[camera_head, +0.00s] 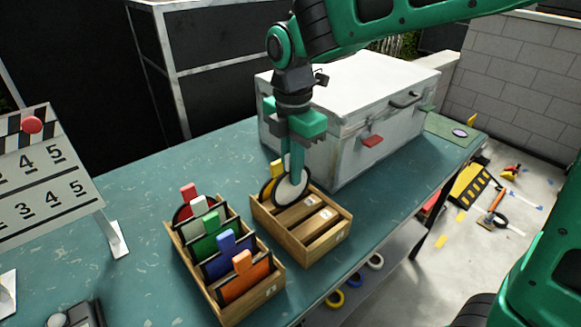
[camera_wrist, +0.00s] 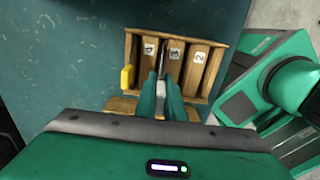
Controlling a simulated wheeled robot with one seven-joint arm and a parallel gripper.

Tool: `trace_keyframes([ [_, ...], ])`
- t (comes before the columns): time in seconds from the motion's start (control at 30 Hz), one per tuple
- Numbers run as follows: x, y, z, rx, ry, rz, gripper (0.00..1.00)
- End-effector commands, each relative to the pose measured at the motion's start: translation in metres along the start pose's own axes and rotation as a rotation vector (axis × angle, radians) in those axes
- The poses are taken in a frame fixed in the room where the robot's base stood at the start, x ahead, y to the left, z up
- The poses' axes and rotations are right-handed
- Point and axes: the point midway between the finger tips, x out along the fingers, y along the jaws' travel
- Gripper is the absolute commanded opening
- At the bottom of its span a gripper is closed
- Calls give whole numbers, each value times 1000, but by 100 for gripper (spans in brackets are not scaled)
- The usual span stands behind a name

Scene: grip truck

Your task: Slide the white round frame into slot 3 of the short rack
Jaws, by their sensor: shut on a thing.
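The white round frame (camera_head: 291,190), a pale disc with a dark rim, is in my gripper (camera_head: 296,172), which is shut on it and points down. The frame is upright over the far part of the short wooden rack (camera_head: 325,251). A yellow-tabbed round frame (camera_head: 268,189) stands at the rack's far end.
A longer wooden rack (camera_head: 255,298) with several colour-tabbed frames stands close on the left. A big white case (camera_head: 350,105) stands behind the short rack. A numbered sign (camera_head: 45,180) is at far left. The teal table (camera_head: 140,180) is clear between sign and racks.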

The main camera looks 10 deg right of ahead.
Motion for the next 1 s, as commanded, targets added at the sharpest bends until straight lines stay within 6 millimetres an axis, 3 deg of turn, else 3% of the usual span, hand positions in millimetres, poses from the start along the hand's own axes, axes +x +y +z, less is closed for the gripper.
trace_keyframes([
  [1.0,26,0,0,0,0,-1,0],
])
